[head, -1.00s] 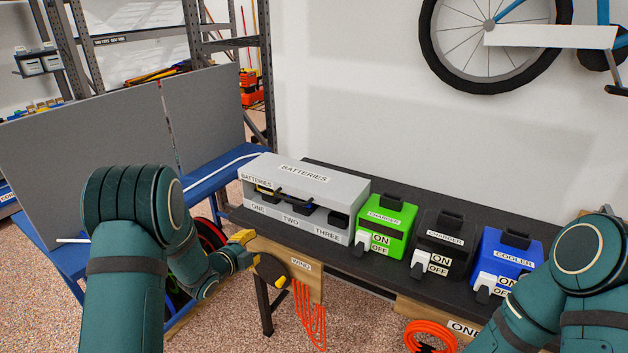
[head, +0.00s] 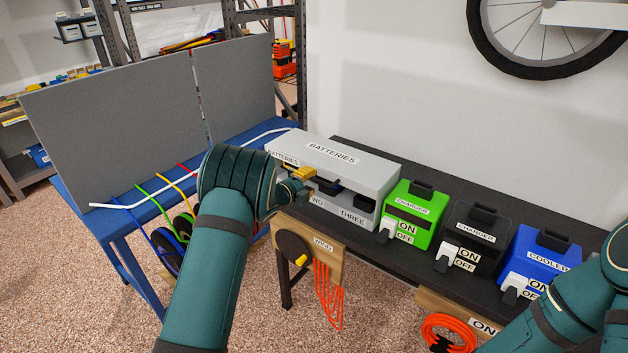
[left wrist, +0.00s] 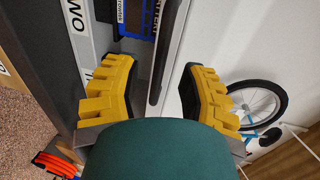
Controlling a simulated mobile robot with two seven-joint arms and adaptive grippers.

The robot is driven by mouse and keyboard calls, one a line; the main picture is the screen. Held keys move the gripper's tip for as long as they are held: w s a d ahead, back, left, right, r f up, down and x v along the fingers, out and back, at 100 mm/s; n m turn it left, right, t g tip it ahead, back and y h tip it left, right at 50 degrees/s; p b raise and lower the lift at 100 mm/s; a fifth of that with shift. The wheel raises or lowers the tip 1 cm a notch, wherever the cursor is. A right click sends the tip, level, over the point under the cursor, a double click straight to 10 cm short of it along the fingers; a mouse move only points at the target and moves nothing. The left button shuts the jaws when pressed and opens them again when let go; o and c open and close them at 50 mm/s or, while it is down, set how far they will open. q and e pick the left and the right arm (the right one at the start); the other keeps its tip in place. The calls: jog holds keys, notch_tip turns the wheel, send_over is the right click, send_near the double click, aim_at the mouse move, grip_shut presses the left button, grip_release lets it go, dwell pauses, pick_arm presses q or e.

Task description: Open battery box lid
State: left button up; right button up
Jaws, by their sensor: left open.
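The grey battery box (head: 345,151), with "BATTERIES" on its lid (head: 370,161), sits at the left end of the dark bench. The lid lies down over the top, with an open slot along the front. In the left wrist view the lid's front edge (left wrist: 160,60) runs between my fingers, and a blue-labelled battery (left wrist: 136,18) shows in the slot. My left gripper (head: 299,180) is open and empty at the box's front; its yellow fingers (left wrist: 158,86) are spread either side of the lid edge. Contact cannot be told. My arm hides the box's left front. My right gripper is out of view.
A green charger (head: 411,210), a black charger (head: 470,232) and a blue cooler (head: 540,262) stand right of the box. A wooden winder panel (head: 325,262) with orange cord hangs below the bench front. A blue table (head: 110,220) with grey panels stands left.

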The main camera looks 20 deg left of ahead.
aim_at(325, 162)
pick_arm(q)
jog(key=shift+x, duration=1.45)
grip_shut()
jog(key=shift+r, duration=0.1)
